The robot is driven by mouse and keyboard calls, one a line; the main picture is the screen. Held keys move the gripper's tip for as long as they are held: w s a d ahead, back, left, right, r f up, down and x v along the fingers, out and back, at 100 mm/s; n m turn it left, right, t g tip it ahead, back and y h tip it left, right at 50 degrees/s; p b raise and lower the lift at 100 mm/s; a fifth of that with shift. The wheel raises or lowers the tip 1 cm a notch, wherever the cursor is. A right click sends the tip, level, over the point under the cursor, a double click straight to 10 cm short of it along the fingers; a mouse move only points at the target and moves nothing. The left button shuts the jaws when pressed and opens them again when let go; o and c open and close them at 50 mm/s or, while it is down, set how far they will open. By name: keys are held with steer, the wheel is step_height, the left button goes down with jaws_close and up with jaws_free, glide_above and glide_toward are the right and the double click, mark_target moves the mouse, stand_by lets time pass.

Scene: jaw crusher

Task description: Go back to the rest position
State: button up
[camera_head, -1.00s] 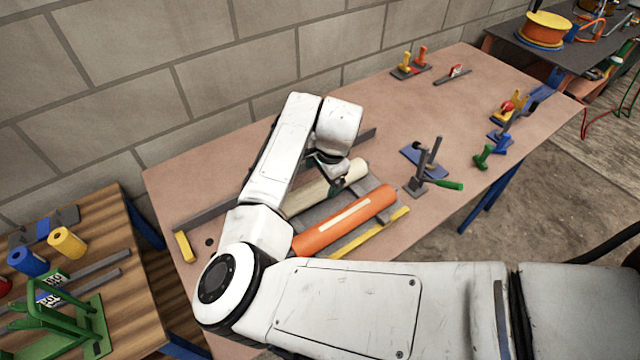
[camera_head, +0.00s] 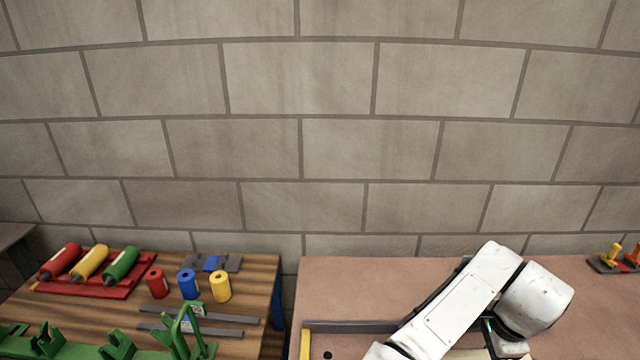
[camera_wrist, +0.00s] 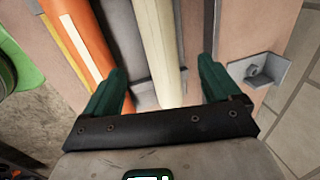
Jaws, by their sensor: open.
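My gripper (camera_wrist: 160,88) is open, with its two green fingers spread apart in the wrist view. A cream roller (camera_wrist: 158,42) runs lengthwise between the fingers as seen there; I cannot tell the gap in height. An orange roller (camera_wrist: 78,38) with a pale stripe lies to its left. In the head view my white arm reaches over the pinkish table (camera_head: 340,275) at lower right. The fingers are mostly hidden there behind my wrist and the frame's lower edge.
The block wall (camera_head: 300,130) stands close behind both tables. A wooden table (camera_head: 262,275) at left holds red, yellow and green cylinders, small spools (camera_head: 187,284) and green fixtures. A metal bracket (camera_wrist: 258,75) is right of my fingers. Small orange and yellow parts sit at far right.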

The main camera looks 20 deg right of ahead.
steer(key=s+d+r+n+h, duration=0.2)
steer(key=s+d+n, duration=0.1)
steer(key=d, duration=0.2)
steer(key=s+d+r+n+h, duration=0.2)
steer(key=s+d+r+n, duration=0.1)
steer(key=d, duration=0.2)
steer(key=s+a+f+n+y, duration=0.1)
steer(key=s+a+f+n, duration=0.6)
steer(key=a+f+n, duration=0.2)
steer(key=shift+s+a+f+n, duration=0.2)
steer(key=shift+a+n, duration=0.3)
steer(key=shift+a, duration=0.6)
steer(key=s+a+f+n+y, duration=0.1)
steer(key=s+a+f, duration=0.1)
steer(key=s+a, duration=0.1)
steer(key=s+a+f+n+g+y, duration=0.1)
steer(key=s+a+f+n, duration=0.1)
steer(key=a, duration=0.3)
steer(key=s+a+f+n+y, duration=0.1)
steer(key=s+a+f, duration=0.1)
steer(key=s+a, duration=0.3)
steer(key=shift+f+n+g+y, duration=0.1)
steer(key=shift+n+g+y, duration=0.2)
steer(key=shift+n, duration=0.1)
